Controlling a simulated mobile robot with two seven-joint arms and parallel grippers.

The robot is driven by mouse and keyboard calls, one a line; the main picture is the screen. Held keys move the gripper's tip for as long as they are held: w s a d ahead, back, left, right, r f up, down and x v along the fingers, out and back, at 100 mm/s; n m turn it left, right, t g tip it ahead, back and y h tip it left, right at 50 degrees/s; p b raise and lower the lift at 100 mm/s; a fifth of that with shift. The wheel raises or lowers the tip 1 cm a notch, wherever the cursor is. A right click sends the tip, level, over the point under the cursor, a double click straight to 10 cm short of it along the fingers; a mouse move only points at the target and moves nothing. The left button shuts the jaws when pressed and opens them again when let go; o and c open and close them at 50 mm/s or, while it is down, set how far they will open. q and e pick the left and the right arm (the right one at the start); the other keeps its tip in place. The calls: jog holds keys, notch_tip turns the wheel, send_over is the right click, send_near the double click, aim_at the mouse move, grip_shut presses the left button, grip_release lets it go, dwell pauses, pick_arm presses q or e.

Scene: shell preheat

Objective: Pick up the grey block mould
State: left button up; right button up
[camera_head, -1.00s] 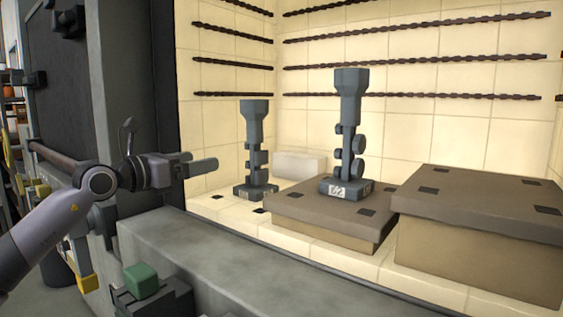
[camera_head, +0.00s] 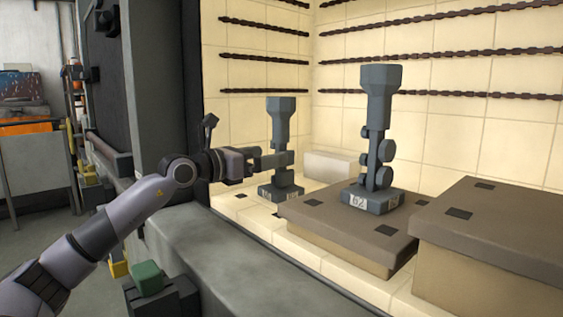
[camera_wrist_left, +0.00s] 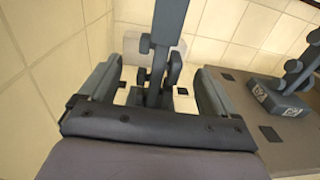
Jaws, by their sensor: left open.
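One grey mould (camera_head: 281,122), a tall stem with a flared top and stepped discs on a square base, stands upright on the kiln floor at the back left. A second grey mould (camera_head: 379,100) with a "62" label on its base stands on a low brown slab. My left gripper (camera_head: 272,160) is open, level with the lower stem of the back-left mould and hiding part of it. In the left wrist view that mould (camera_wrist_left: 167,25) stands between the open fingers (camera_wrist_left: 162,82), with no clear contact. The second mould (camera_wrist_left: 284,92) is to the right there. My right gripper is out of view.
The low slab (camera_head: 320,226) and a taller brown slab (camera_head: 490,222) fill the middle and right. A pale block (camera_head: 333,165) lies behind. The grey sill (camera_head: 225,262) runs along the front, with a green block (camera_head: 147,277) beside it. Rods line the tiled walls.

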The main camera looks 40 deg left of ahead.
aim_at(274, 152)
pick_arm(q)
jog(key=shift+w+d+r+p, duration=0.1)
jog(key=shift+w+r+p, duration=0.15)
jog(key=shift+w+p, duration=0.5)
jog(key=shift+w+d+p, duration=0.1)
jog(key=shift+w+p, duration=0.4)
jog(key=shift+w, duration=0.25)
jog(key=shift+w+f, duration=0.1)
jog(key=shift+w, duration=0.65)
jog(key=shift+w+d+f+p, duration=0.15)
jog(key=shift+w+p, duration=0.2)
jog(key=shift+w, duration=0.05)
jog(key=c, duration=1.4)
